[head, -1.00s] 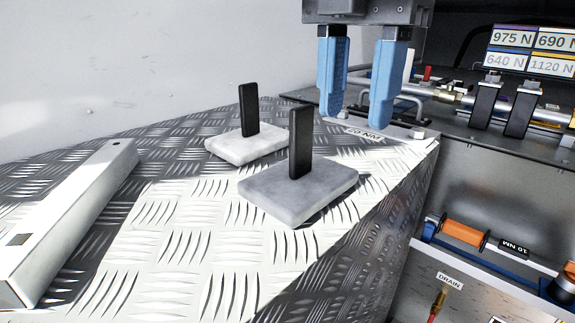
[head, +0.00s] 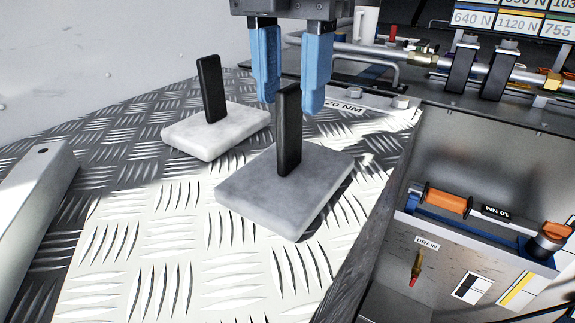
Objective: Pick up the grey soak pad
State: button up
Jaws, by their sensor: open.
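The grey soak pad (head: 262,193) lies flat on the tread-plate surface, with a black upright handle (head: 288,135) standing on it. A whiter pad (head: 200,140) with its own black handle lies behind it to the left. My gripper (head: 288,105) is open, its two blue fingers pointing down. In the picture the fingertips are on either side of the upper part of the grey pad's handle. How far apart in depth the fingers and handle are, I cannot tell. Nothing is held.
A long pale box beam (head: 38,200) lies at the left. The tread-plate (head: 140,250) is clear in front of the pads. At the right, the surface drops to a bay with an orange-and-blue tool (head: 445,200). Pipes with black clamps (head: 462,68) run behind.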

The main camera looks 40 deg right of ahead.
jog(key=p, duration=0.1)
send_over(290, 170)
jog(key=shift+w+d+f, duration=0.1)
jog(key=shift+w+f, duration=0.05)
jog(key=shift+f, duration=0.6)
jog(key=shift+w+d+f, duration=0.15)
jog(key=shift+f, duration=0.65)
jog(key=shift+w+d+f, duration=0.1)
jog(key=shift+w+f, duration=0.05)
jog(key=shift+f, duration=0.6)
jog(key=shift+c, duration=0.2)
grip_shut()
